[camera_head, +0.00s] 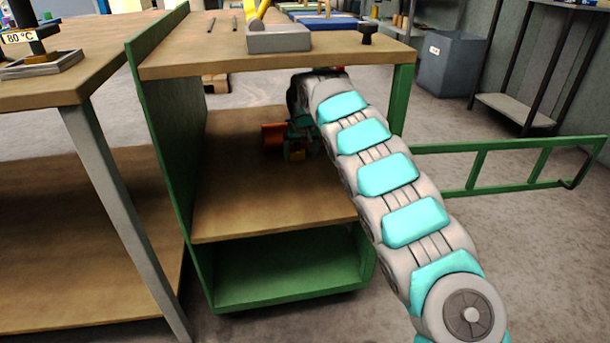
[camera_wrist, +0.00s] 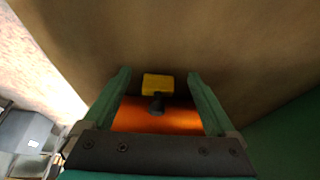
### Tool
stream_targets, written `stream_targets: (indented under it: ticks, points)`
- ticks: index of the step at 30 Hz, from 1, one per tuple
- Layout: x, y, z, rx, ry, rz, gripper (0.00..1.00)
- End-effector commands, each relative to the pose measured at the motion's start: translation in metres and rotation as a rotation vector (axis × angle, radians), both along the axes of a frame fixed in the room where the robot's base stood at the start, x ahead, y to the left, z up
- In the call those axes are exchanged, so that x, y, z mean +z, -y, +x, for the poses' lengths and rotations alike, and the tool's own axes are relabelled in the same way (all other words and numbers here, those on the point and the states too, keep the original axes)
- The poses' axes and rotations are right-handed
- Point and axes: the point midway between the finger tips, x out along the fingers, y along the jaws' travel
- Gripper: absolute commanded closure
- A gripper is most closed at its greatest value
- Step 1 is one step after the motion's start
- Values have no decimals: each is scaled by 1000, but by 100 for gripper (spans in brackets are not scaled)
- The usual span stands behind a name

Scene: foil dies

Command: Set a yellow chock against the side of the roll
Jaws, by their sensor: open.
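The orange roll (camera_head: 273,135) lies on the middle shelf of the green cart, partly hidden by my gripper. It shows as an orange surface (camera_wrist: 180,116) between my fingers in the wrist view. A yellow chock (camera_wrist: 157,83) with a dark knob sits just beyond the orange, near my fingertips; a small yellow part of it (camera_head: 297,153) shows in the head view. A dark strip lies between yellow and orange; I cannot tell whether they touch. My gripper (camera_wrist: 158,74) is open, with one green finger on each side of the chock. In the head view my gripper (camera_head: 300,143) is low over the shelf.
The cart's wooden top (camera_head: 190,62) hangs over the shelf, carrying a grey tray (camera_head: 278,40) and a dark knob-shaped piece (camera_head: 367,33). A green side panel (camera_head: 165,130) closes the left. The shelf's front (camera_head: 260,205) is bare.

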Motion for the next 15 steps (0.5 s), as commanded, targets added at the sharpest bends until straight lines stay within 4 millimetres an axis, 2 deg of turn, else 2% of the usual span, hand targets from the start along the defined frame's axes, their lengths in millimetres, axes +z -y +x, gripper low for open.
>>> stream_targets:
  ticks: [4,15]
  points:
    - [-6,4,-12,-1,-1,-2,9]
    - [-4,12,-42,-1,1,-2,9]
